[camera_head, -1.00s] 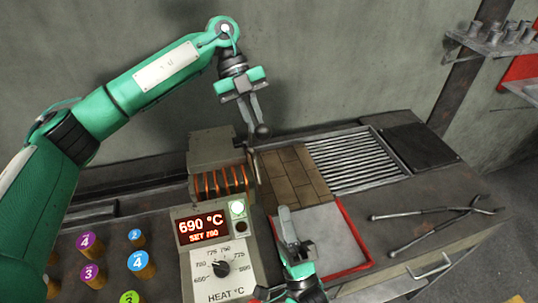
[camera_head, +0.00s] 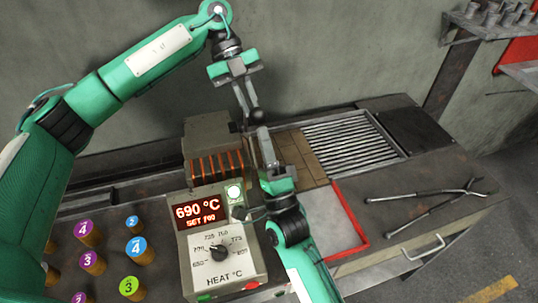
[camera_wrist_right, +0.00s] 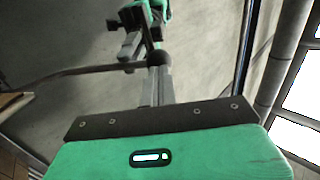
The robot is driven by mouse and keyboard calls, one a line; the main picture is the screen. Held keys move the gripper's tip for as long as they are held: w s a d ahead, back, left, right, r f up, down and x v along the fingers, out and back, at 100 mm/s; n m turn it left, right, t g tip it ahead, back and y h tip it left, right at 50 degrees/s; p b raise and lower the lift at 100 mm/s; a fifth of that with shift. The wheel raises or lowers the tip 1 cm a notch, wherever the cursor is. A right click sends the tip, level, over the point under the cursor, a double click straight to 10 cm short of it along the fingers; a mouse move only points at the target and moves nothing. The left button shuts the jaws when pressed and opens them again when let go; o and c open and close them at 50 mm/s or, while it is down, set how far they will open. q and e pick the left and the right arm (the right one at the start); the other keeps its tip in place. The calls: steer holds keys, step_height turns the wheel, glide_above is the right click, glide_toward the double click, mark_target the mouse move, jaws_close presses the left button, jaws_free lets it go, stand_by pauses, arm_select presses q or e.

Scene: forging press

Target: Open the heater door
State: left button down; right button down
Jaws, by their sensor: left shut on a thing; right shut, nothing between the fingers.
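The heater (camera_head: 208,150) is a grey block with orange-glowing coils on its front, left of the middle in the head view. A dark ball knob (camera_head: 257,117) stands at its upper right. My left gripper (camera_head: 246,98) reaches down from above and is shut at the knob's handle. My right gripper (camera_head: 265,142) is shut and empty, its fingers pointing up just right of the heater, below the knob. The fingers largely hide the heater's right side, so I cannot tell how far its door is open. In the right wrist view, the shut right fingers (camera_wrist_right: 158,82) point toward the left gripper.
The control box (camera_head: 217,240) reads 690 °C in front of the heater. Numbered pegs (camera_head: 137,250) stand at left. Bricks, a grille (camera_head: 350,143), a red-rimmed tray (camera_head: 349,212) and tongs (camera_head: 435,205) lie to the right.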

steer(key=shift+w+r, duration=0.1)
steer(key=shift+r, duration=0.1)
arm_select(q)
steer(key=shift+s+d+f, duration=0.1)
steer(key=shift+s+f, duration=0.05)
steer(key=shift+f, duration=0.05)
arm_select(e)
steer(key=shift+x, duration=0.9)
arm_select(q)
steer(key=c, duration=1.5)
jaws_free()
steer(key=shift+r, duration=0.1)
arm_select(e)
steer(key=shift+r, duration=0.1)
